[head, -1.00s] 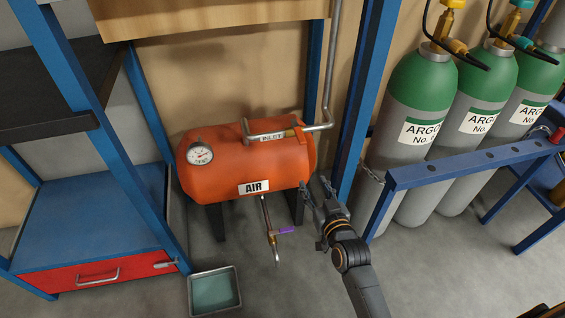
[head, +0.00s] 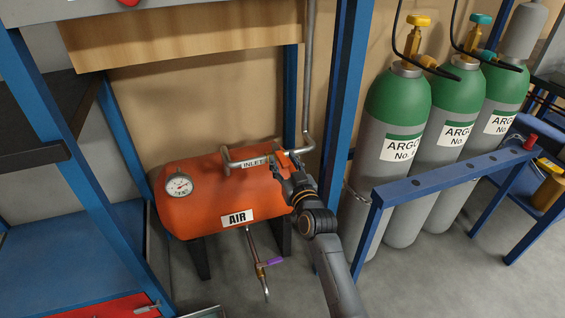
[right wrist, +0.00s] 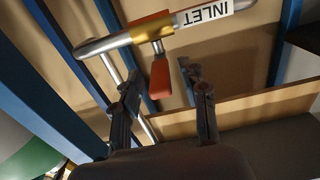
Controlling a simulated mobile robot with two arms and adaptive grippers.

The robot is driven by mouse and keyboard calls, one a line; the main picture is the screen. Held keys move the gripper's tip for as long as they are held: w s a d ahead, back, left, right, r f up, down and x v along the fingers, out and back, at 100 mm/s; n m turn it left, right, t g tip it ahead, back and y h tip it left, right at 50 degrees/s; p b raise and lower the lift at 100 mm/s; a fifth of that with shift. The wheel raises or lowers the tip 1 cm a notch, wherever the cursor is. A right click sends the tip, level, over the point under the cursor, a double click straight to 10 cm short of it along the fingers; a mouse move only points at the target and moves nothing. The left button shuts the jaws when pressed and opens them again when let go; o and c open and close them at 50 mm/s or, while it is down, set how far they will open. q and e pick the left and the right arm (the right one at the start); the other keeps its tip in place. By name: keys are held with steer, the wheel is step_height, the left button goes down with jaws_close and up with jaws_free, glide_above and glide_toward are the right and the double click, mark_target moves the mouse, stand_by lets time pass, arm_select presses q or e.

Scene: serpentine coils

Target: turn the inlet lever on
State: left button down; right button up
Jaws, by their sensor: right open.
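The inlet lever (right wrist: 160,78) is a short orange-red handle on the brass valve (right wrist: 151,28) of the grey inlet pipe, beside the white INLET label (right wrist: 208,11). My right gripper (right wrist: 164,84) is open and empty. In the right wrist view the lever shows in the gap between its two fingers; I cannot tell whether either finger touches it. In the head view my right gripper (head: 285,164) is at the inlet valve, above the right end of the orange AIR tank (head: 195,212), and partly hides the lever. My left gripper is not in view.
A gauge (head: 179,185) is on the tank's left end. A drain valve with a purple handle (head: 272,262) hangs below. A blue post (head: 345,130) stands close right of my arm, then a blue rail (head: 455,172) and argon cylinders (head: 398,130). A blue shelf frame stands left.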

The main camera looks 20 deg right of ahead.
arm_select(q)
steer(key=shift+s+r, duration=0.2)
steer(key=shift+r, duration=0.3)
arm_select(e)
steer(key=shift+w, duration=0.6)
jaws_close()
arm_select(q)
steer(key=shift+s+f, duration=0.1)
